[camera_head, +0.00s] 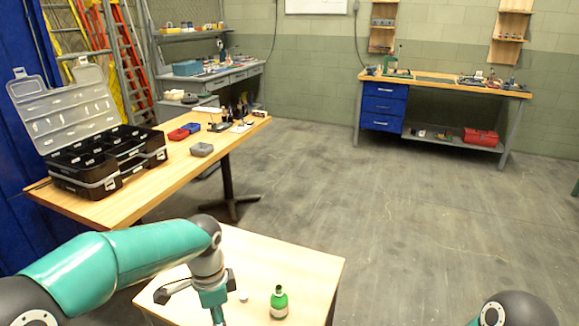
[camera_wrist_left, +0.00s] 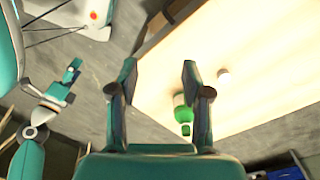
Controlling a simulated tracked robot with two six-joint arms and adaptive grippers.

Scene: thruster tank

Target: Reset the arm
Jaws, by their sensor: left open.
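My left arm reaches in from the left in the head view, and its left gripper (camera_wrist_left: 160,68) hangs over the small front table. In the left wrist view its two dark fingers stand apart with nothing between them. A green bottle (camera_head: 279,302) with a white label stands on the table, to the right of the gripper and apart from it. The bottle (camera_wrist_left: 181,100) is partly behind one finger in the left wrist view. Only a joint of my right arm shows in the head view. What looks like my right gripper (camera_wrist_left: 70,75) is small at the left wrist view's left.
The small front table (camera_head: 300,255) also holds a small white piece (camera_head: 243,296). A long wooden table (camera_head: 110,208) at left carries an open black toolbox (camera_head: 105,165), red and blue boxes and a grey box (camera_head: 202,149). A workbench (camera_head: 440,83) stands at back. The middle floor is clear.

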